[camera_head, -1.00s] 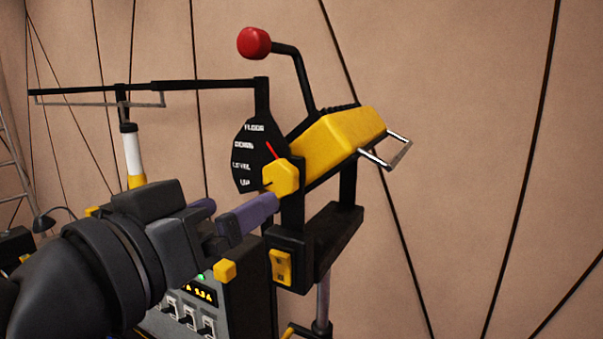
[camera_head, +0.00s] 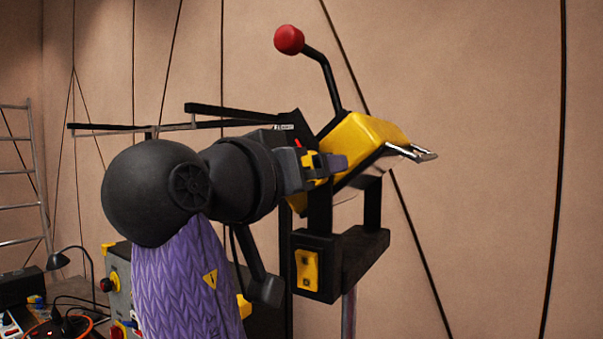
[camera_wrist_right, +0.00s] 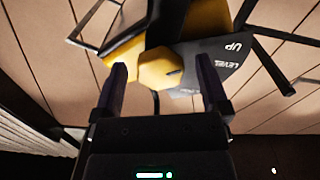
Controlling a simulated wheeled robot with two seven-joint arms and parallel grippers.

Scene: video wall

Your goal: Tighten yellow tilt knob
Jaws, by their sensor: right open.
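The yellow tilt knob (camera_wrist_right: 160,68) is a faceted block beside a dark dial plate (camera_wrist_right: 222,60) marked LEVEL and UP. In the right wrist view it sits between the two open fingers of my right gripper (camera_wrist_right: 161,82), near their tips, with a gap visible at the right finger. Contact on the left side is unclear. In the head view my right gripper (camera_head: 325,162) is at the side of the yellow tilting head (camera_head: 362,135); the gripper and arm hide most of the knob and the dial. My left gripper is not in view.
A red ball (camera_head: 289,39) tops a bent black lever above the yellow head. A metal handle (camera_head: 405,152) sticks out right. A black bracket (camera_head: 345,262) with a yellow switch is below. A ladder (camera_head: 20,185) and cables are at left. Open space lies right.

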